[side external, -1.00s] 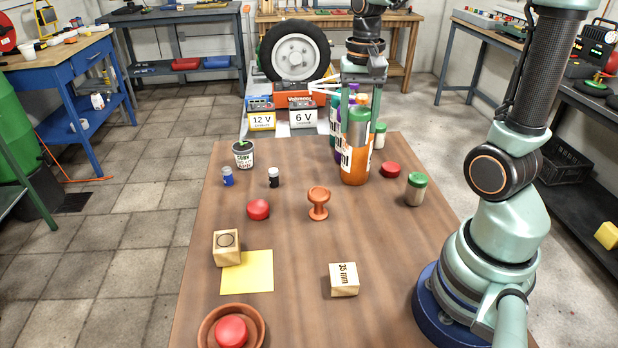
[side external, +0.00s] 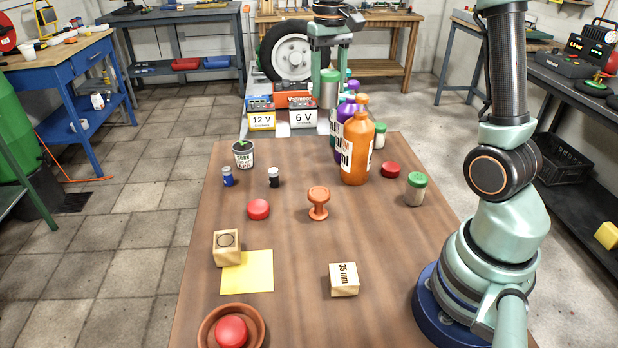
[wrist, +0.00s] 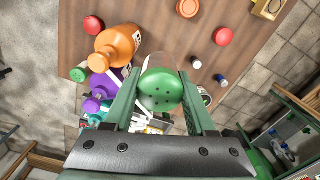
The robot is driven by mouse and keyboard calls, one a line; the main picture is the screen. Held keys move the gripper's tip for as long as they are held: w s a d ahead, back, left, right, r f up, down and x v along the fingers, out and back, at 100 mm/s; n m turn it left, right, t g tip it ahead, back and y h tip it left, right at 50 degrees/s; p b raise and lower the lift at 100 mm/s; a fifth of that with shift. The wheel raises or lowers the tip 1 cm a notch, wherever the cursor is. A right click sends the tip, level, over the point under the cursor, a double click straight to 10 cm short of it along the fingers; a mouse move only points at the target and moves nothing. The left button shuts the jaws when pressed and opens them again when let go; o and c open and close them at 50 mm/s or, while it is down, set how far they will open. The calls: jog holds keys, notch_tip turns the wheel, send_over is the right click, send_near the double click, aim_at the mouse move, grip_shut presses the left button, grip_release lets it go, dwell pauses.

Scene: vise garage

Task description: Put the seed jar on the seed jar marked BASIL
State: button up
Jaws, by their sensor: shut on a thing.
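My gripper (side external: 329,74) is shut on a seed jar (side external: 330,91) with a green lid and holds it in the air, left of the bottles' tops in the side view. The lid of the held jar (wrist: 161,88) shows between the fingers in the wrist view. A second green-lidded jar (side external: 416,190) stands upright at the table's right side. A third green-lidded jar (side external: 380,135) stands partly hidden behind the orange bottle. I cannot read BASIL on any jar.
An orange bottle (side external: 357,148) and purple bottles (side external: 341,128) stand at the back right of the table. The front middle is mostly clear.

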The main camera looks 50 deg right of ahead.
jog(key=w+d+r+m, duration=0.2)
jog(key=d+r+m, duration=0.1)
jog(key=d+m, duration=0.35)
jog(key=w+d+r+m, duration=0.3)
jog(key=d+m, duration=0.2)
jog(key=d, duration=0.2)
jog(key=s+d+f+m, duration=0.2)
jog(key=d+f+m, duration=0.2)
jog(key=f+m, duration=0.1)
jog(key=s+d+f+m, duration=0.2)
jog(key=d+f+m, duration=0.2)
jog(key=f+m, duration=0.2)
jog(key=s+d+f+m, duration=0.1)
jog(key=d+f+m, duration=0.4)
jog(key=m, duration=0.1)
jog(key=shift+s+f, duration=0.3)
jog(key=shift+s, duration=0.1)
send_over(379, 124)
jog(key=shift+s+f, duration=0.1)
jog(key=shift+f, duration=2.1)
jog(key=shift+f, duration=0.1)
jog(key=o, duration=1.4)
jog(key=shift+c, duration=0.2)
